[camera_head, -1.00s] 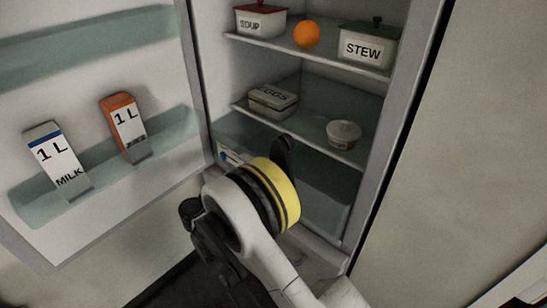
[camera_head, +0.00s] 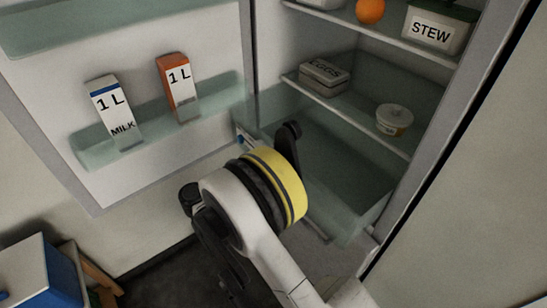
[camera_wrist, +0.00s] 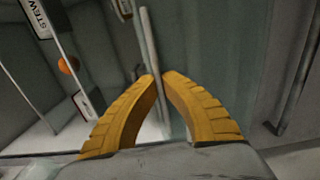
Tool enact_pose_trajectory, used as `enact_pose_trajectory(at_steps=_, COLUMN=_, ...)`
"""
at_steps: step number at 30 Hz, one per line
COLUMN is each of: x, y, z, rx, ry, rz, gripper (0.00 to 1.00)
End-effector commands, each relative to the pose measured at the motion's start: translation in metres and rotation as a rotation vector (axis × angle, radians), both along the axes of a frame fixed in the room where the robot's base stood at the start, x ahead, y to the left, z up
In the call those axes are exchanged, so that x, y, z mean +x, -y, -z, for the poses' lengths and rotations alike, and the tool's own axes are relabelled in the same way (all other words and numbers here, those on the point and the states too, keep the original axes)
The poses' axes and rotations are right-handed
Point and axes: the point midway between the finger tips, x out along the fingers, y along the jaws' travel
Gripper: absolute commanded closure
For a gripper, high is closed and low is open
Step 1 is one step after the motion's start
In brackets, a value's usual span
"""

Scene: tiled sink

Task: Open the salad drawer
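The salad drawer (camera_head: 350,185) is a greenish see-through box at the bottom of the open fridge. In the head view it stands partly out past the shelf edge above it. Its pale bar handle (camera_wrist: 149,40) runs between the yellow fingers of my gripper (camera_wrist: 159,77) in the wrist view. The fingertips are close together on either side of the bar and appear shut on it. In the head view my wrist, with its yellow ring, hides part of the drawer front and most of the handle.
The fridge door (camera_head: 190,45) is open at the left, with a milk carton (camera_head: 115,112) and an orange carton (camera_head: 178,88) in its rack. An egg box (camera_head: 324,77) and a small tub (camera_head: 394,120) sit on the shelf above the drawer. A blue box (camera_head: 35,275) is at lower left.

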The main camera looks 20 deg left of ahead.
Motion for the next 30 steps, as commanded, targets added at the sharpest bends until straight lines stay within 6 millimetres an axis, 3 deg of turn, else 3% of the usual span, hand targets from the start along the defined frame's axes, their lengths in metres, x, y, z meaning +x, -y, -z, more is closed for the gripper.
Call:
enact_pose_trajectory(at_steps=1, x=0.000, y=0.000, z=0.000, rx=0.000, ry=0.000, rz=0.000, gripper=0.89)
enact_pose_trajectory(at_steps=3, x=0.000, y=0.000, z=0.000, rx=0.000, ry=0.000, rz=0.000, gripper=0.71)
enact_pose_trajectory(at_steps=14, x=-0.003, y=-0.003, z=0.000, rx=0.000, ry=0.000, rz=-0.001, gripper=0.71)
enact_pose_trajectory(at_steps=30, x=-0.083, y=-0.066, z=0.000, rx=0.000, ry=0.000, rz=-0.003, gripper=0.71)
